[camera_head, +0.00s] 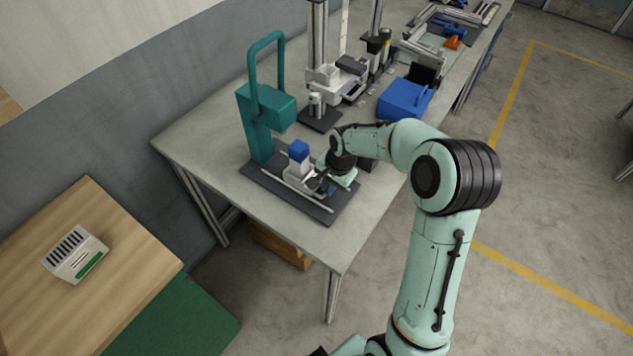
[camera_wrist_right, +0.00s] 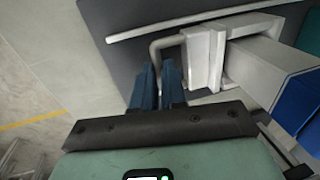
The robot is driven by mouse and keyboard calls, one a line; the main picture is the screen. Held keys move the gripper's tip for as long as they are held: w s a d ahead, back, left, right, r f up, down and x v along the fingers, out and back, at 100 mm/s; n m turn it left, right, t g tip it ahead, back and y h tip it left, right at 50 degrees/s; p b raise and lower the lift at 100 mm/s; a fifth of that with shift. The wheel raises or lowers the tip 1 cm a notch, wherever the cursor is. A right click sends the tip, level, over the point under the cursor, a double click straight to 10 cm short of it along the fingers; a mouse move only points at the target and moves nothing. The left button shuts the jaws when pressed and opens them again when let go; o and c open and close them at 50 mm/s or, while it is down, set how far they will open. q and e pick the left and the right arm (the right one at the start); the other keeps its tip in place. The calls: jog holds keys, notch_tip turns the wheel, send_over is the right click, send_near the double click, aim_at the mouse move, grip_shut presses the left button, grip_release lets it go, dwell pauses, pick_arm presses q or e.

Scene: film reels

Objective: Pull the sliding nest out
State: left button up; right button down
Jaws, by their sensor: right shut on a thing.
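The sliding nest (camera_head: 296,171) is a light grey block with a blue piece (camera_head: 299,150) on top. It sits between two pale rails on the dark base plate (camera_head: 325,215) of a teal press (camera_head: 262,108), in front of the press column. My right gripper (camera_head: 320,183) is at the nest's near side. In the right wrist view, my right gripper (camera_wrist_right: 159,85) is shut on the bent grey handle (camera_wrist_right: 155,47) of the nest (camera_wrist_right: 204,58). My left gripper is not in view.
The press stands near the front end of a grey workbench (camera_head: 195,135). A blue box (camera_head: 404,100) and other fixtures stand farther back. A wooden table (camera_head: 45,310) with a white slotted box (camera_head: 76,254) is at lower left. Open floor lies right.

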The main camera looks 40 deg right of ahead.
jog(key=s, duration=0.2)
jog(key=s+d+b, duration=0.1)
jog(key=s, duration=0.1)
jog(key=s+d+b, duration=0.1)
jog(key=s, duration=0.2)
jog(key=shift+d, duration=0.1)
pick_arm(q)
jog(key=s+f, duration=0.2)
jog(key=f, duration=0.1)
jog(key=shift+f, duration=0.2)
pick_arm(e)
jog(key=shift+r, duration=0.1)
jog(key=c, duration=1.2)
grip_release()
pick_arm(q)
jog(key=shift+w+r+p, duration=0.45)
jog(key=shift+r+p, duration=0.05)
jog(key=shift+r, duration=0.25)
pick_arm(e)
jog(key=r, duration=0.4)
jog(key=s+r, duration=0.1)
jog(key=r, duration=0.3)
jog(key=s+r, duration=0.1)
jog(key=r, duration=0.4)
jog(key=shift+s+d, duration=0.25)
jog(key=shift+d, duration=0.05)
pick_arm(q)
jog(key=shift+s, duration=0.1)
